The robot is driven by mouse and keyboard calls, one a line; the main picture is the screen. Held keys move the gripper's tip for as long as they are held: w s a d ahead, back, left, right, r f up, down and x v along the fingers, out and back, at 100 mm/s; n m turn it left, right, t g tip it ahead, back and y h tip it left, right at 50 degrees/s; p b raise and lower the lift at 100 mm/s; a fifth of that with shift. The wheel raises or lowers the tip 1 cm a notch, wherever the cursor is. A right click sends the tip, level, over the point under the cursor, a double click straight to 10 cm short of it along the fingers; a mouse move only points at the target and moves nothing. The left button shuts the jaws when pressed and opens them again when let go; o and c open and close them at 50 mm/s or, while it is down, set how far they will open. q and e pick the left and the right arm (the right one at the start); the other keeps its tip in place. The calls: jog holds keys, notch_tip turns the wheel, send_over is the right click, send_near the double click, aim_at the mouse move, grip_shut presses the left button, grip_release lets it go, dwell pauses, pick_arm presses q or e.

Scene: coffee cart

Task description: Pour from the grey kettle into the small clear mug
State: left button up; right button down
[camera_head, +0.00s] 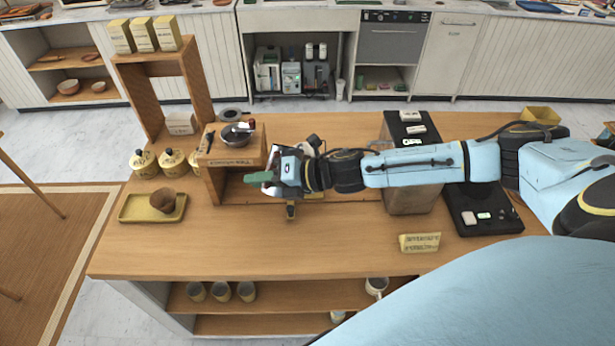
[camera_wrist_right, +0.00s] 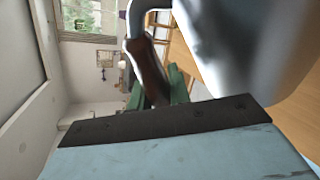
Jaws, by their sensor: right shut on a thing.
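My right gripper (camera_head: 262,180) reaches in from the right over the middle of the counter, its green fingertips pointing left. In the right wrist view, my right gripper (camera_wrist_right: 170,88) is shut on the brown handle of the grey kettle (camera_wrist_right: 245,45). The kettle's smooth grey body fills the upper right of that view. I cannot pick out the small clear mug in either view. My left gripper is not in view.
A wooden stand (camera_head: 212,182) with a dark bowl-like item (camera_head: 236,133) is close left of the gripper. Several yellow canisters (camera_head: 144,163) and a yellow tray (camera_head: 133,209) stand farther left. A small sign (camera_head: 420,243) stands at the front right. The front counter is mostly clear.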

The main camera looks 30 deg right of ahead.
dwell(0.3)
jog(key=shift+s+a+f+n+h+b, duration=0.15)
jog(key=shift+f+n+b, duration=0.15)
jog(key=shift+f, duration=0.25)
jog(key=shift+w+a+f+n+h+b, duration=0.1)
jog(key=shift+f+n+h+b, duration=0.1)
jog(key=shift+f+b, duration=0.25)
notch_tip(320, 180, up, 6)
jog(key=p, duration=0.1)
dwell(0.6)
jog(key=shift+s+f, duration=0.1)
dwell(0.4)
notch_tip(320, 180, down, 6)
jog(key=b, duration=0.3)
dwell(0.5)
